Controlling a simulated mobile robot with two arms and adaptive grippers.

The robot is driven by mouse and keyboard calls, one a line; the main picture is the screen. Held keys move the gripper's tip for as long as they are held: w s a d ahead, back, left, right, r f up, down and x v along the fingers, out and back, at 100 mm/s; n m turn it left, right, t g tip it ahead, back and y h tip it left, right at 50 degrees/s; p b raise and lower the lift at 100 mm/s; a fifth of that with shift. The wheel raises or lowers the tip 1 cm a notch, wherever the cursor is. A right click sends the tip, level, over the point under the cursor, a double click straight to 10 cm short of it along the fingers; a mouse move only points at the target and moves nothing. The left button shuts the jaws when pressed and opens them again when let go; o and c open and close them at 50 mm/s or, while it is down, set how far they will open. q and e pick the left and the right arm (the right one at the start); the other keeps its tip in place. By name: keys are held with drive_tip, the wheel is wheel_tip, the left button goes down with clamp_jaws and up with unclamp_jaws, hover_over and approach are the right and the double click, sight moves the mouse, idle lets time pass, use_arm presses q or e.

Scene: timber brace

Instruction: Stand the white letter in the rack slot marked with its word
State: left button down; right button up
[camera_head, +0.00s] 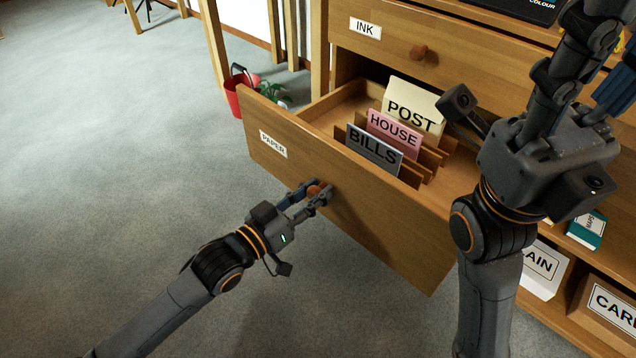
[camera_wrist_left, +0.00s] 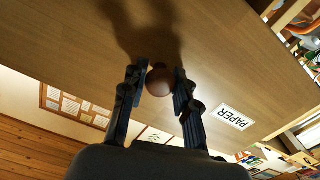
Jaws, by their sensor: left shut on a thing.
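The drawer labelled PAPER (camera_head: 262,137) is pulled out. My left gripper (camera_head: 314,194) is shut on its round knob; the wrist view shows the knob (camera_wrist_left: 159,82) between the two fingers.
A closed drawer labelled INK (camera_head: 365,28) with a knob (camera_head: 418,52) is above the open one. Marked boxes (camera_head: 541,267) and a teal packet (camera_head: 587,230) sit on lower shelves at right. A red bucket (camera_head: 236,92) stands behind the drawer. The carpet at left is clear.

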use_arm(q)
drive_tip(key=shift+s+a, duration=0.15)
drive_tip(key=c, duration=1)
unclamp_jaws()
drive_tip(key=shift+s+a, duration=0.1)
drive_tip(key=v, duration=1.1)
drive_tip(key=shift+s+a, duration=0.25)
drive_tip(key=shift+a, duration=0.05)
